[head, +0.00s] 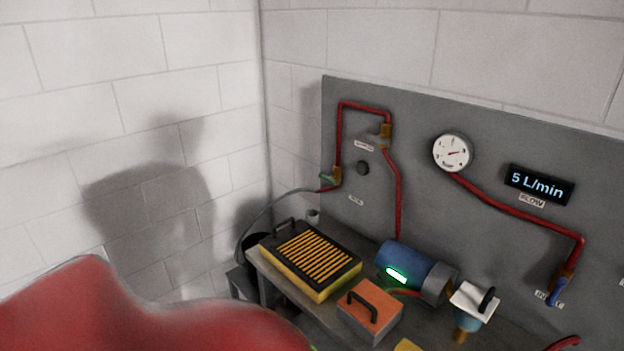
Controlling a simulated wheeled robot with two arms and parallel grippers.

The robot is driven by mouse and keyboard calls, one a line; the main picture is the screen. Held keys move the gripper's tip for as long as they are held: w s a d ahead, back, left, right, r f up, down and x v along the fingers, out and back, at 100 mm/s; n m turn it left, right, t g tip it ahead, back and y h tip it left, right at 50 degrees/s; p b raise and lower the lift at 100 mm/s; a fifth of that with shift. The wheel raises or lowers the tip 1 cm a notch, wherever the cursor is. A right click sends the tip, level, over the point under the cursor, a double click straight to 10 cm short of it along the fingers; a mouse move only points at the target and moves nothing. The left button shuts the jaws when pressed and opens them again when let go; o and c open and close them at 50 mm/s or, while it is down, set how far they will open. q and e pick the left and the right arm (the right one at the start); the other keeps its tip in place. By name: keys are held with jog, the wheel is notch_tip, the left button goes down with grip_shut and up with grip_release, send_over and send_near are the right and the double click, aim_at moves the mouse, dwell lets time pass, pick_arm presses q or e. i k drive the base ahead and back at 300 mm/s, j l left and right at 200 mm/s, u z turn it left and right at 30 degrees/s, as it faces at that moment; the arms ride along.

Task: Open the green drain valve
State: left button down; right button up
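The green drain valve (328,178) is a small brass valve with a green handle, low on the left side of the grey panel. It sits at the bottom of a red pipe, where a grey hose (275,205) joins and runs down to a dark container (258,247). The handle looks roughly level, but it is too small to tell its exact setting. Neither of my grippers is in view. A large red rounded shape (130,310) fills the lower left foreground; I cannot tell what it is.
The bench holds a yellow-black filter box (335,288), an orange box with a handle (368,312), a blue motor (408,262) and a white-lidded funnel (472,302). The grey panel (480,115) carries a gauge (453,153), a "5 L/min" display (539,185) and a blue-handled valve (557,290).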

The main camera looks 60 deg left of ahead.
aim_at(321, 176)
jog(key=u, duration=1.75)
